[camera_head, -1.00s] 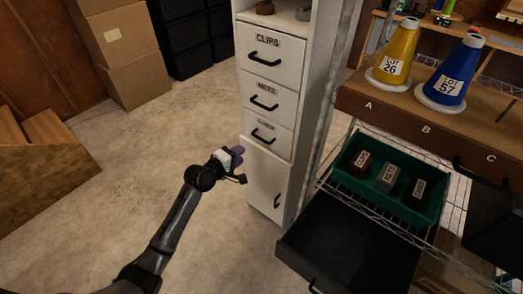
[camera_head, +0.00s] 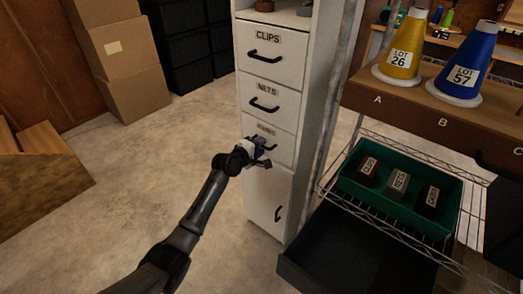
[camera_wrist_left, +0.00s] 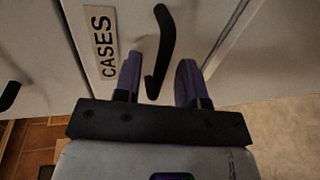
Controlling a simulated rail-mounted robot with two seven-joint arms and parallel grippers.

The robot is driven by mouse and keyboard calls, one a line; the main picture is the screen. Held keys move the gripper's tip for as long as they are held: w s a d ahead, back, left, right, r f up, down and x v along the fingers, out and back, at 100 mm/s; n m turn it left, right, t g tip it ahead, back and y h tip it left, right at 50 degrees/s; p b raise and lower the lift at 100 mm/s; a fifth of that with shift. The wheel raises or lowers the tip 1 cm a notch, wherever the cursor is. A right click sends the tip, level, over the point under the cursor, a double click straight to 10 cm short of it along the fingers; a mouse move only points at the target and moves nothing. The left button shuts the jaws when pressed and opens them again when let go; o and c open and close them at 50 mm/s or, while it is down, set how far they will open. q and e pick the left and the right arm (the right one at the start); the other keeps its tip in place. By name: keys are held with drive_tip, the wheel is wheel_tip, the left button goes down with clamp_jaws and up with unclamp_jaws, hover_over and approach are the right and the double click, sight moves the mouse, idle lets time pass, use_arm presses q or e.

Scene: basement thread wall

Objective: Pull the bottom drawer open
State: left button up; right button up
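The bottom drawer (camera_head: 281,152) of the white cabinet sits under the CLIPS and NETS drawers and looks shut. In the left wrist view its front (camera_wrist_left: 135,25) carries a CASES label (camera_wrist_left: 105,38) and a black bar handle (camera_wrist_left: 166,40). My left gripper (camera_head: 265,145) is at this drawer's front and hides much of its handle in the head view. Its purple fingers (camera_wrist_left: 160,72) are open, one on each side of the handle's near end, with gaps visible. My right gripper is not in view.
A cabinet door (camera_head: 266,205) lies below the drawers. A black open bin or drawer (camera_head: 345,262) juts out low at the right. A wire shelf holds a green tray (camera_head: 395,203), under a bench with yellow (camera_head: 402,50) and blue (camera_head: 466,62) cones.

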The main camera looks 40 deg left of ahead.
use_arm(q)
drive_tip(key=shift+w+f, duration=0.15)
drive_tip(key=shift+w, duration=0.45)
drive_tip(key=shift+c, duration=0.3)
clamp_jaws()
